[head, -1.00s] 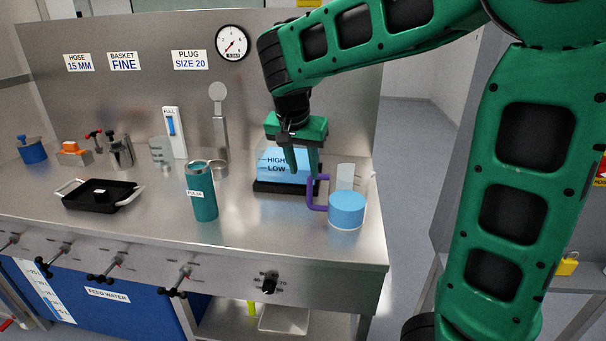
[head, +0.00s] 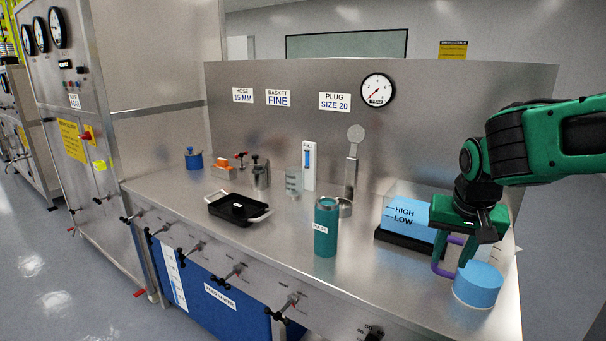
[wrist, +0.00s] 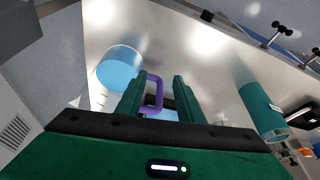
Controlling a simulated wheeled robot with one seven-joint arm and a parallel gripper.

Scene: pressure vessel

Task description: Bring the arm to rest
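My gripper (head: 468,240) hangs pointing down at the right end of the steel bench, close above a light-blue cup (head: 478,287) with a purple handle (head: 443,262). In the wrist view my gripper (wrist: 157,78) is open, its two green fingers apart. The purple handle (wrist: 158,92) shows between the fingers there, and the blue cup (wrist: 119,68) is left of them. I cannot tell whether a finger touches the handle. In the head view my gripper hides part of the handle. My arm reaches in from the right edge.
A blue tank marked HIGH and LOW (head: 402,214) stands just behind the gripper. A teal flask (head: 326,228) stands left of it, and a black tray (head: 236,212) lies farther left. The back panel (head: 430,130) rises behind. The bench's front middle (head: 390,290) is clear.

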